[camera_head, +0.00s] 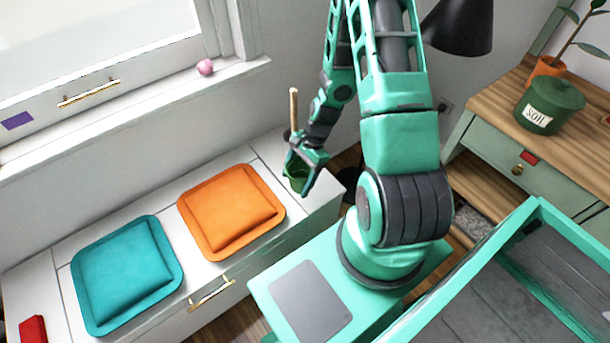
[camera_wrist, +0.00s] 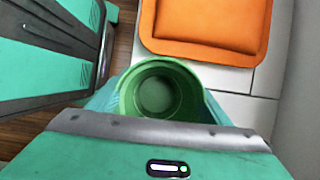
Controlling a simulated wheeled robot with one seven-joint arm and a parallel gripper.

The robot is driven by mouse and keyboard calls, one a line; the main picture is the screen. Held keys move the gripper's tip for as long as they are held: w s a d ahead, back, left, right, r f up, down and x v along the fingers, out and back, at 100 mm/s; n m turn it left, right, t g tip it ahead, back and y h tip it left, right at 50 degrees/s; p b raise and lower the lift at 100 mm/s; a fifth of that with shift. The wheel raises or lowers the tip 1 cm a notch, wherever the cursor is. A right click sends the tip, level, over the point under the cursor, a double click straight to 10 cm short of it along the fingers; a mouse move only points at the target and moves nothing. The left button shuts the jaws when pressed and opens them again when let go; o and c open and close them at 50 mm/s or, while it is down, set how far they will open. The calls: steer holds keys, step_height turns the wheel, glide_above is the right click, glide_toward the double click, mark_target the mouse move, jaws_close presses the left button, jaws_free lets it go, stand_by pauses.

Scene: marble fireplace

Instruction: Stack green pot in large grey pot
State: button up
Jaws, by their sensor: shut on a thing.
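The green pot (camera_head: 295,181) is round and open at the top. My gripper (camera_head: 305,170) is shut on it, above or at the right end of the white window bench. In the wrist view the pot (camera_wrist: 158,92) is upright between my fingers, and I look down into its empty inside. I cannot tell whether its base touches the bench. I do not see a large grey pot in either view.
An orange cushion (camera_head: 231,210) and a teal cushion (camera_head: 127,273) lie on the white bench (camera_head: 328,190). A red item (camera_head: 33,329) is at its left end. A wooden desk (camera_head: 500,117) at right holds a green soil container (camera_head: 549,103) and an orange plant pot (camera_head: 546,67).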

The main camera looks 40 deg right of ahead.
steer(key=d+f, duration=0.1)
steer(key=d, duration=0.1)
steer(key=w+d+f, duration=0.1)
steer(key=d+f, duration=0.1)
steer(key=w+d+f, duration=0.1)
steer(key=d, duration=0.2)
steer(key=shift+w+f, duration=0.1)
steer(key=shift+f, duration=2.05)
steer(key=shift+f, duration=0.1)
steer(key=o, duration=0.8)
steer(key=shift+o, duration=0.2)
